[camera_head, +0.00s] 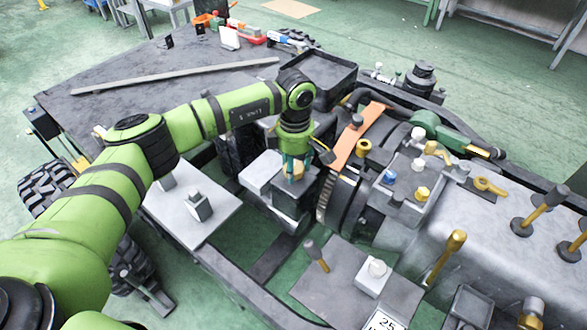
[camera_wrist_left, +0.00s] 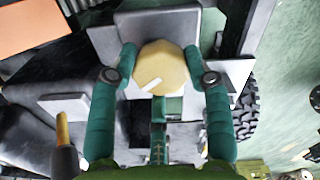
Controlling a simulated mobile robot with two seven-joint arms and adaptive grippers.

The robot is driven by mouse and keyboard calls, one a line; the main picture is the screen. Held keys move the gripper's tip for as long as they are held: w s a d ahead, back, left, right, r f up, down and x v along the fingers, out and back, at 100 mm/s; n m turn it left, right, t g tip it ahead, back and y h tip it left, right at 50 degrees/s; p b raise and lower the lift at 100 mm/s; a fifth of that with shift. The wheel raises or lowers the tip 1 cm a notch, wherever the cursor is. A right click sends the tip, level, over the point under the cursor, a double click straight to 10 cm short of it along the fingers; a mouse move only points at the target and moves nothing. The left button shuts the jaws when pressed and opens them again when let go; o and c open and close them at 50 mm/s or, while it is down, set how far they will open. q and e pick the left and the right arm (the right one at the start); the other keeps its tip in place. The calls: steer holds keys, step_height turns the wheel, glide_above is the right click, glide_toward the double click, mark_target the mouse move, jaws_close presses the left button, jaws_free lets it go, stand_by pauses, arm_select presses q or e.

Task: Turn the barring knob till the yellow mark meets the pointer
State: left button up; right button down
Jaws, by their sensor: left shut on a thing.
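The barring knob (camera_wrist_left: 168,66) is a rounded, pale tan-yellow piece in the left wrist view, with a short whitish line on its face. That line points toward the lower left. My left gripper (camera_wrist_left: 160,72) has its two teal fingers on either side of the knob, shut on it. In the head view the same gripper (camera_head: 294,167) points down over a dark grey block (camera_head: 291,197), and only a little of the knob shows between the fingers. I cannot make out a separate yellow mark or the pointer in either view. My right gripper is not in view.
An orange plate (camera_head: 357,137) and a toothed wheel (camera_head: 325,196) stand close to the right of the gripper. Levers and yellow fittings crowd the grey housing (camera_head: 480,240) further right. A dark tray (camera_head: 321,77) lies behind. A flat grey plate (camera_head: 192,212) is at the left.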

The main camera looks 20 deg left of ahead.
arm_select(q)
steer(key=n+b, duration=0.1)
steer(key=n, duration=0.1)
steer(key=n+b, duration=0.2)
steer(key=n, duration=0.1)
steer(key=shift+d+f+n, duration=0.25)
steer(key=shift+d+n, duration=0.05)
steer(key=shift+r+n+b, duration=0.1)
steer(key=shift+n+b, duration=0.8)
steer(key=shift+n, duration=0.3)
steer(key=shift+r+n+b, duration=0.15)
steer(key=shift+n+b, duration=0.3)
steer(key=shift+n, duration=0.65)
steer(key=shift+w, duration=0.1)
steer(key=shift+r, duration=0.1)
steer(key=o, duration=1.1)
steer(key=shift+o, duration=0.2)
steer(key=shift+w, duration=0.2)
